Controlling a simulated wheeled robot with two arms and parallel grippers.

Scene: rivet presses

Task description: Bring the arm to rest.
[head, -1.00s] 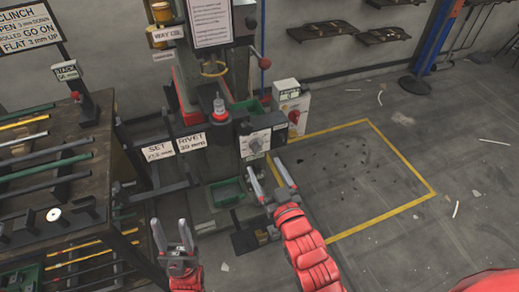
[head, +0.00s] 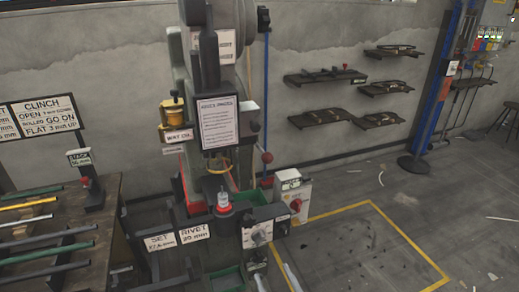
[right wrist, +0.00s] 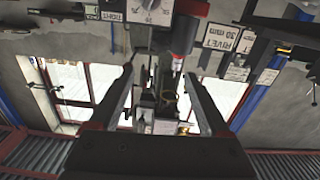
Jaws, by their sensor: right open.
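Only the finger ends of my right gripper (head: 276,277) show at the bottom edge of the head view, in front of the rivet press (head: 228,224). The two fingers are apart with nothing between them. In the right wrist view the same gripper (right wrist: 160,74) is open and empty, its fingers spread toward the press parts beyond. I cannot tell the exact distance to the press. My left gripper is out of view.
A bench (head: 103,215) with several rods stands at the left. A white control box (head: 291,199) with a red knob stands right of the press. Wall shelves (head: 325,76) hang behind.

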